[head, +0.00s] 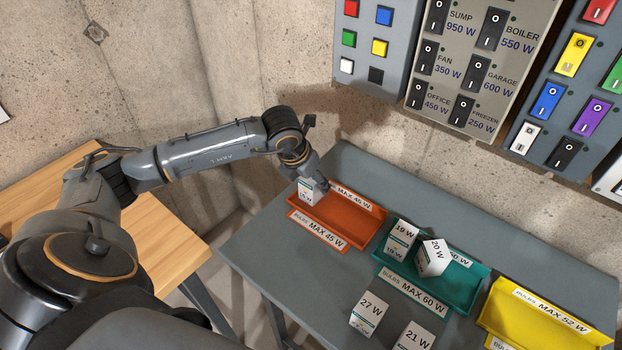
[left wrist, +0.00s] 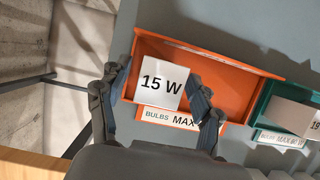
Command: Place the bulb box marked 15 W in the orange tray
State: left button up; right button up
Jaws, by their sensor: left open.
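The white bulb box marked 15 W (left wrist: 161,84) is at the left end of the orange tray (left wrist: 226,88). In the head view the box (head: 308,190) shows at the left end of the same tray (head: 350,229). My left gripper (left wrist: 160,76) is open, with one finger on each side of the box. A gap shows at the left finger; the right finger is very close to the box, and I cannot tell if it touches. The box's underside is hidden. My right gripper is in neither view.
A teal tray (head: 457,294) holds boxes marked 19 W and 20 W (head: 432,258). A yellow tray (head: 530,325) stands at the right. Boxes marked 27 W (head: 367,313) and 21 W (head: 414,338) stand in front. Switch panels (head: 478,70) hang on the wall behind.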

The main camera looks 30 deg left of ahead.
pick_arm(q)
jog(key=shift+r, duration=0.45)
jog(key=b+v, duration=0.2)
jog(key=v, duration=0.9)
jog(key=shift+s+r, duration=0.15)
jog(key=shift+r, duration=0.05)
